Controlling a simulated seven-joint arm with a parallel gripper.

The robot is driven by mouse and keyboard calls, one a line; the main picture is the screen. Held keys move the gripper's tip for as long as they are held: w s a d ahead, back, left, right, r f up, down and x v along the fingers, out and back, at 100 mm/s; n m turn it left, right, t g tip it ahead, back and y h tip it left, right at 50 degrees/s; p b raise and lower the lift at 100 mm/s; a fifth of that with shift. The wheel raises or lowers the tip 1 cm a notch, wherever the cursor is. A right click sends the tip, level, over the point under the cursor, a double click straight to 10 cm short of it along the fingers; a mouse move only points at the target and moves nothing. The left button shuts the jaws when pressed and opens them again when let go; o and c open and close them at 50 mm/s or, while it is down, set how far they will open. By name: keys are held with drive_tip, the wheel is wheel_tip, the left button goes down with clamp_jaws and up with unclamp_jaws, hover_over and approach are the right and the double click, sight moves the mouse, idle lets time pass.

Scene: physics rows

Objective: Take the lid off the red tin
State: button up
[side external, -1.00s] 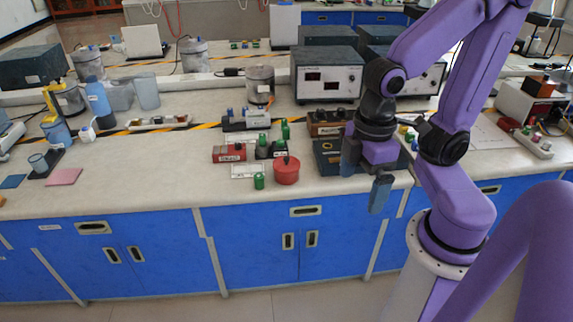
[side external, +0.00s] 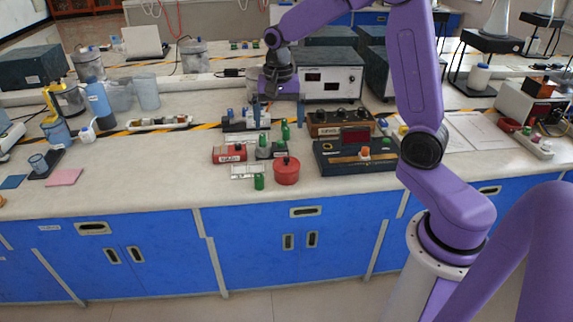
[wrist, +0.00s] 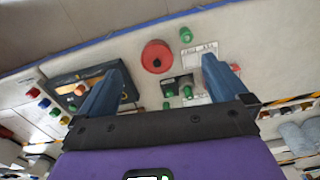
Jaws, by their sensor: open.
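The red tin (side external: 286,174) stands upright near the front edge of the bench, with its red lid (side external: 287,162) on top and a small dark knob on the lid. In the wrist view the tin (wrist: 156,57) shows from above, beyond the fingertips and apart from them. My gripper (side external: 268,112) is open and empty, above the bench behind the tin and a little to its left. In the wrist view its two blue fingers (wrist: 162,74) stand wide apart. Nothing hides the lid.
A green cylinder (side external: 259,182) stands just left of the tin. Green-topped parts (side external: 268,148) and a red box (side external: 229,154) are behind it. A dark panel box (side external: 356,152) is to the right. The bench's front edge is close before the tin.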

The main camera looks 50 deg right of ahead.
drive_tip(key=w+d+f+m, duration=0.1)
drive_tip(key=w+d+m, duration=0.2)
drive_tip(key=d+m, duration=0.3)
drive_tip(key=n, duration=0.1)
hover_over(286, 158)
drive_tip(key=f, duration=1.2)
drive_tip(key=shift+s+a+f, duration=0.1)
drive_tip(key=shift+s+a, duration=0.1)
drive_tip(key=shift+a, duration=0.1)
drive_tip(key=shift+w+d+f, duration=0.1)
drive_tip(key=shift+d+f, duration=0.05)
drive_tip(key=shift+f, duration=1.25)
drive_tip(key=shift+d+f, duration=0.15)
drive_tip(key=shift+f, duration=1.2)
drive_tip(key=c, duration=0.7)
